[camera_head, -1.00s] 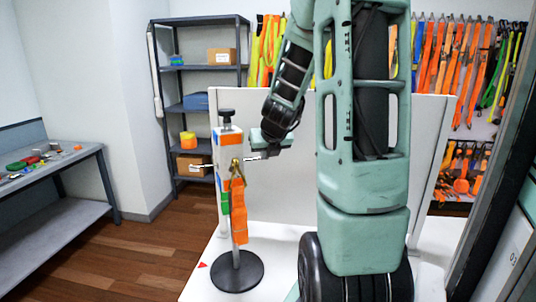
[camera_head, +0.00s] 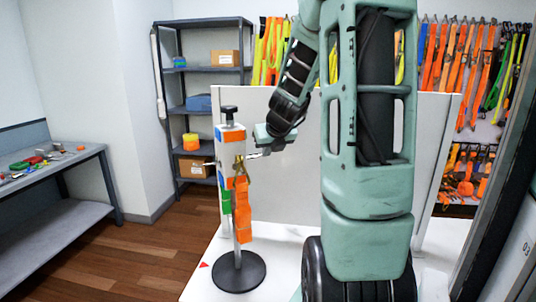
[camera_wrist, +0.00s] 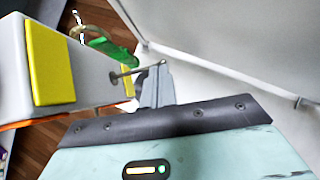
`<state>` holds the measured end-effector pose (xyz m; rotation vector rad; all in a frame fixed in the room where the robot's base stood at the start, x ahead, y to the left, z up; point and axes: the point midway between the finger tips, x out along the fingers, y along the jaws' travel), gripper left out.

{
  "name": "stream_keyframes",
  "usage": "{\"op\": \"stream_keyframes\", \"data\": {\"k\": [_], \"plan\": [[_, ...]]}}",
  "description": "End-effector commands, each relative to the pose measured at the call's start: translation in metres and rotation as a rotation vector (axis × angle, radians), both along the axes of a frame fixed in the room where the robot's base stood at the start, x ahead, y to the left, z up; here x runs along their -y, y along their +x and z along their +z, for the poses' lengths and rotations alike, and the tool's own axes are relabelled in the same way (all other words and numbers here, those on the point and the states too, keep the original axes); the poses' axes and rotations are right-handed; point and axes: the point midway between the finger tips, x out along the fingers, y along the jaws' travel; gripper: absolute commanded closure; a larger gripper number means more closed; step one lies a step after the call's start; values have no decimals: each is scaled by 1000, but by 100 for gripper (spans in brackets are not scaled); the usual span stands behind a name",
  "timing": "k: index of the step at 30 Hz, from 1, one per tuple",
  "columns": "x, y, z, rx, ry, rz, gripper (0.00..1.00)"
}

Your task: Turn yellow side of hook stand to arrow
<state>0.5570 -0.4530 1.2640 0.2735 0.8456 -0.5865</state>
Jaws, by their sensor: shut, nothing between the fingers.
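The hook stand (camera_head: 232,186) is a white upright column with a black knob on top and a round black base. In the head view an orange-marked face is towards me, with blue and green on its left side. An orange strap (camera_head: 243,212) hangs from it by a brass clip. The yellow panel (camera_wrist: 48,62) shows only in the wrist view. The red arrow (camera_head: 204,264) lies on the white surface left of the base. My gripper (camera_head: 256,155) is shut and empty, right of the column. Its fingers (camera_wrist: 158,88) are close beside a metal hook (camera_wrist: 138,71); contact is unclear.
A green strap (camera_wrist: 110,52) hangs on the stand's far side in the wrist view. A white panel (camera_head: 290,165) stands behind the stand. A dark shelf (camera_head: 205,69) and a workbench (camera_head: 60,165) with small items are farther left. Floor is clear between.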

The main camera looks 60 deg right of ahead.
Motion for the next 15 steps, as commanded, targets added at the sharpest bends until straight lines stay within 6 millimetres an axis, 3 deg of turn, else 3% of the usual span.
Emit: {"op": "stream_keyframes", "data": {"k": [7, 15], "plan": [[10, 10, -7, 3, -1, 118, 100], [25, 32, -4, 1, 1, 373, 100]]}}
